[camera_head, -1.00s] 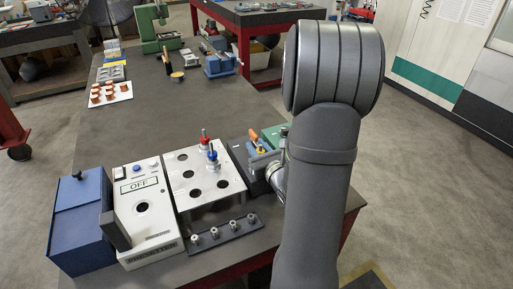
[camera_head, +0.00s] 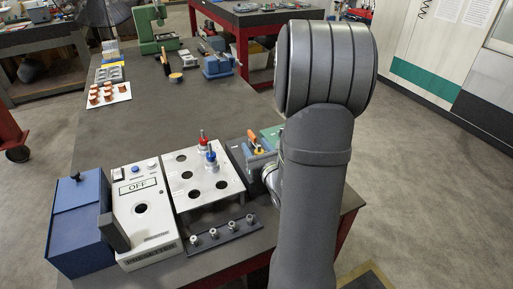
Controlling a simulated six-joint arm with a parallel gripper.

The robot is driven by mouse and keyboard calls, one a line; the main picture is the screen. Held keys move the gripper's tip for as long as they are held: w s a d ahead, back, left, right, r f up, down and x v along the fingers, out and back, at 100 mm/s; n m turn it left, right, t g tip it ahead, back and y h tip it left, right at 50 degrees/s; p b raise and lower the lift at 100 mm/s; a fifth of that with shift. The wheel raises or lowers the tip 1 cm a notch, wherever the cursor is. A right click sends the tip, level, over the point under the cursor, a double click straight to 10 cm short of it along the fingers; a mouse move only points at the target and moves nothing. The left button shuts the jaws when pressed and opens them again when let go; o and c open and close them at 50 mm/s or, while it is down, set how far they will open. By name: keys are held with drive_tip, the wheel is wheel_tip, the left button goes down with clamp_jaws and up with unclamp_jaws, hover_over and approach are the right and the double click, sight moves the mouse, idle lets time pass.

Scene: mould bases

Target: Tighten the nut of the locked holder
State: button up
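A dark grey fixture (camera_head: 238,154) stands on the bench right of the white rack, beside a green block (camera_head: 272,133). A small orange part (camera_head: 253,138) and a blue-grey piece (camera_head: 259,160) show on the fixture. I cannot tell whether a locked holder or its nut is among these parts. My arm covers the right side of this spot. My silver wrist reaches down beside the fixture. My gripper's fingers are hidden or too small to make out. Two holders, one red-topped (camera_head: 202,142) and one blue-topped (camera_head: 211,158), stand upright in the white rack (camera_head: 190,203).
A white presetter box (camera_head: 150,225) reading OFF and a blue box (camera_head: 78,225) stand left of the rack. A dark strip with several small metal pieces (camera_head: 222,234) lies in front. A tray of orange parts (camera_head: 108,95) sits farther back. The middle of the bench is clear.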

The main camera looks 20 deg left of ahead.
drive_tip(key=shift+d, duration=0.1)
drive_tip(key=v, duration=1.7)
drive_tip(key=shift+s, duration=0.1)
